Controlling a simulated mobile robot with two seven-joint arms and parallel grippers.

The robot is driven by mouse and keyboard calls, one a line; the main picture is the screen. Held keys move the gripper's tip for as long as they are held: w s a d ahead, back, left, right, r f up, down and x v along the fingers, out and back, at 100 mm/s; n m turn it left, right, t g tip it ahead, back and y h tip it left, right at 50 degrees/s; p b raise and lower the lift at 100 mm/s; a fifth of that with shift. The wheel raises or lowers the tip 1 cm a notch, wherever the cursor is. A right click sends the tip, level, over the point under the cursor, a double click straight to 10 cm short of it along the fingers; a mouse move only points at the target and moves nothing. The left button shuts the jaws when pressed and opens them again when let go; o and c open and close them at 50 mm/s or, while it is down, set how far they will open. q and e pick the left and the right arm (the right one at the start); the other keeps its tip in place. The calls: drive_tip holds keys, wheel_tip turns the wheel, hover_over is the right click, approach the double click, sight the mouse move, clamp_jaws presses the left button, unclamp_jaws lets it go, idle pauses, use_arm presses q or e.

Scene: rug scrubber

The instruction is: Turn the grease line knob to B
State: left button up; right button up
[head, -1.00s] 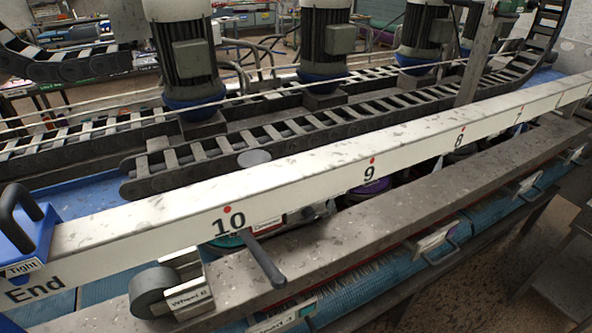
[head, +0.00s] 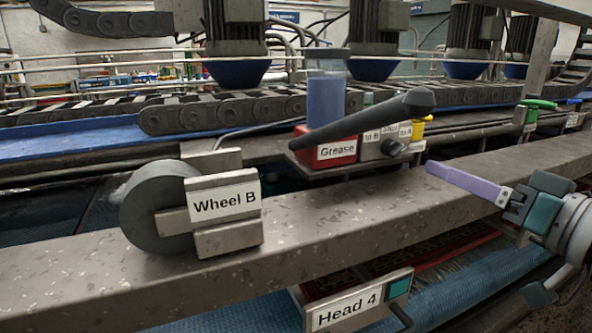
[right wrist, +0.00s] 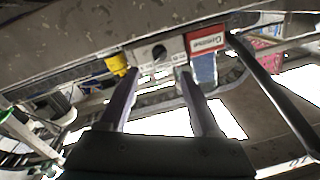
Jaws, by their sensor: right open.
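The grease line knob (head: 394,147) is a small dark knob on a grey block (head: 372,151) with small white labels; one appears to read "to B". The block sits beside a red block (head: 327,150) labelled "Grease". In the right wrist view, which looks upside down, the knob (right wrist: 158,52) is ahead, between the fingertips in the picture. My right gripper (head: 432,170) comes in from the right with purple fingers. It is open and empty, apart from the knob; its fingers (right wrist: 158,74) also show in the wrist view. The knob's exact pointing is too small to tell. My left gripper is out of view.
A dark lever (head: 365,119) slants above the grease blocks, in front of a blue-filled reservoir (head: 326,98). A yellow fitting (head: 418,127) is right of the knob. A grey beam (head: 330,215) runs across the front, carrying a grey wheel (head: 160,205) beside a "Wheel B" label.

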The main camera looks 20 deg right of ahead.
sight(400, 152)
drive_tip(key=w, duration=0.3)
drive_tip(key=w+a, duration=0.1)
drive_tip(key=w, duration=0.5)
drive_tip(key=shift+w+a+r, duration=0.1)
drive_tip(key=shift+w+a, duration=0.1)
drive_tip(key=shift+c, duration=0.2)
clamp_jaws()
